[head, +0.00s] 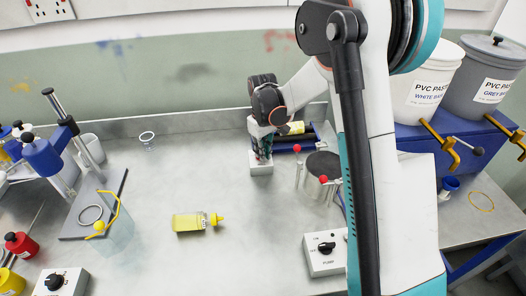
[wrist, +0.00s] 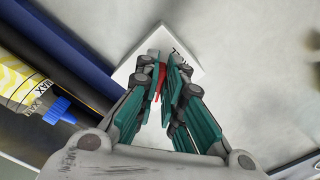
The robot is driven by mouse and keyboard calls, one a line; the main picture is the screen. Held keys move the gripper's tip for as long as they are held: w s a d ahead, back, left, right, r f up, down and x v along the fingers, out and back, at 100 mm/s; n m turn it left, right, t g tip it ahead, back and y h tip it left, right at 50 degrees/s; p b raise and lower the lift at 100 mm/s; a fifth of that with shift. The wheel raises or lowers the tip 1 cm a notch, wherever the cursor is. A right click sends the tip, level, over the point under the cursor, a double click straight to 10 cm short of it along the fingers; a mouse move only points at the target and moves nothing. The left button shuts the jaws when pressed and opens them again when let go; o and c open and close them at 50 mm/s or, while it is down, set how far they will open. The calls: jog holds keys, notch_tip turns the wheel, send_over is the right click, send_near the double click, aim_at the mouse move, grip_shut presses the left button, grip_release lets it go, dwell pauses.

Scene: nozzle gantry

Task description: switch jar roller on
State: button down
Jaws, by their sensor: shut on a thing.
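The jar roller (head: 305,147), a blue frame with dark rollers, stands near the back wall, partly behind my arm. It also shows at the left in the wrist view (wrist: 72,45). A yellow-labelled jar (wrist: 25,85) with a blue cap lies on its rollers. A white switch box (head: 260,170) stands beside its left end; the box also shows in the wrist view (wrist: 190,62). My gripper (head: 263,150) points down over this box. In the wrist view its fingers (wrist: 161,75) are closed on a small red switch lever. The fingers hide most of the lever and its position.
A yellow squeeze bottle (head: 190,222) lies mid-bench. Another switch box (head: 325,252) is at front right. The bench left of my gripper is mostly clear.

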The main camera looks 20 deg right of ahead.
jog(key=shift+m, duration=0.4)
jog(key=c, duration=1.7)
grip_release()
jog(key=shift+r, duration=0.15)
notch_tip(320, 180, up, 12)
jog(key=shift+f, duration=0.1)
